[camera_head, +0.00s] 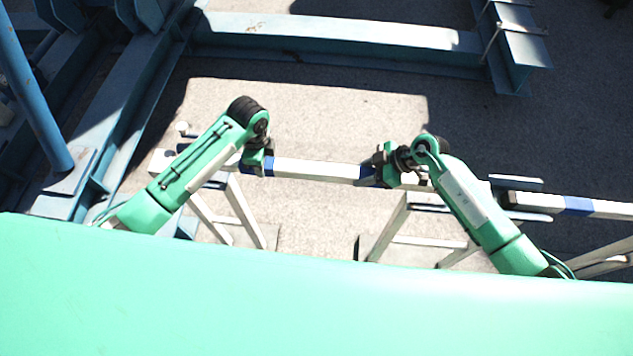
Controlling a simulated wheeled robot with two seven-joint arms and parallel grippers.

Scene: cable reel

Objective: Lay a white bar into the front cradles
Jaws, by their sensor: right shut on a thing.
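A long white bar with blue bands (315,169) lies crosswise in the head view, in front of both my arms. My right gripper (377,172) is shut on the white bar at its right blue band. My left gripper (263,163) is at the left blue band, mostly hidden by its own wrist, so its jaws cannot be made out. The bar looks roughly level. Whether it touches the stands below cannot be told. I cannot clearly make out the front cradles; a blue steel frame (330,33) lies beyond the bar.
White trestle stands (245,212) are below the bar at left, with another stand (397,228) at right. A second white bar with a blue band (578,205) lies at the far right. A blue post (35,95) rises at left. Bare ground lies between bar and frame.

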